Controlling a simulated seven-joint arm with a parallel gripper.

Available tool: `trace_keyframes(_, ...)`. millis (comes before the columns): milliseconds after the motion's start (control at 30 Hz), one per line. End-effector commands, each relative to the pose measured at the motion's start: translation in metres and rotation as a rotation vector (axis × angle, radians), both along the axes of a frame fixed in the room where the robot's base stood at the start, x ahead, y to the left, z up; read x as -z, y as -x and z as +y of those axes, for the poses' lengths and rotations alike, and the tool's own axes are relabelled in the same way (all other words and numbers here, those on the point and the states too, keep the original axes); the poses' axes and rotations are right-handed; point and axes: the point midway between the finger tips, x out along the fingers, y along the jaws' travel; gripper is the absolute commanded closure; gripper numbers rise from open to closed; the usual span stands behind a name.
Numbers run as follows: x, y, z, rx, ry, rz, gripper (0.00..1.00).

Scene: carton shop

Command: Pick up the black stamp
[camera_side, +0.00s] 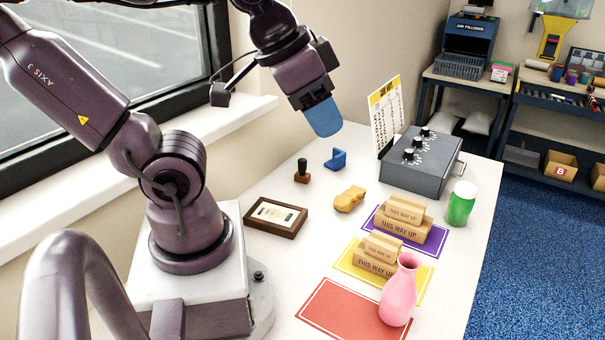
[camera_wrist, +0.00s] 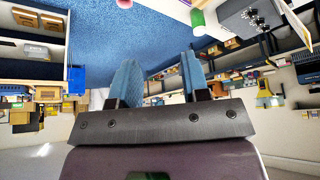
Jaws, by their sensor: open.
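The black stamp (camera_side: 302,166) stands upright on the white table, with a black knob handle and a brown base. It is left of a small blue object and behind a wooden-framed tray. My gripper (camera_side: 324,122) hangs in the air above the table, up and to the right of the stamp, with nothing in it. In the wrist view its two blue fingers (camera_wrist: 159,60) are spread apart with empty space between them. The stamp does not show in the wrist view.
Near the stamp are the framed tray (camera_side: 275,218), a blue holder (camera_side: 337,158) and a yellow lump (camera_side: 349,199). A grey knob box (camera_side: 420,165), green jar (camera_side: 461,203), cartons on coloured mats and a pink vase (camera_side: 398,295) stand further right. A window wall runs behind.

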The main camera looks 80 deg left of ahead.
Motion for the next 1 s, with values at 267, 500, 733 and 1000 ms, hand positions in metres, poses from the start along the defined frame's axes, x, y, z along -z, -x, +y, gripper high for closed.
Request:
trace_keyframes(267,0.0,0.0,0.0,0.0,0.0,0.0,0.42)
trace_keyframes(500,0.016,-0.004,0.002,-0.01,0.004,0.082,0.42)
trace_keyframes(733,0.08,-0.012,0.037,-0.048,-0.068,0.413,0.42)
trace_keyframes(1000,0.147,0.011,0.118,-0.013,-0.366,0.882,0.42)
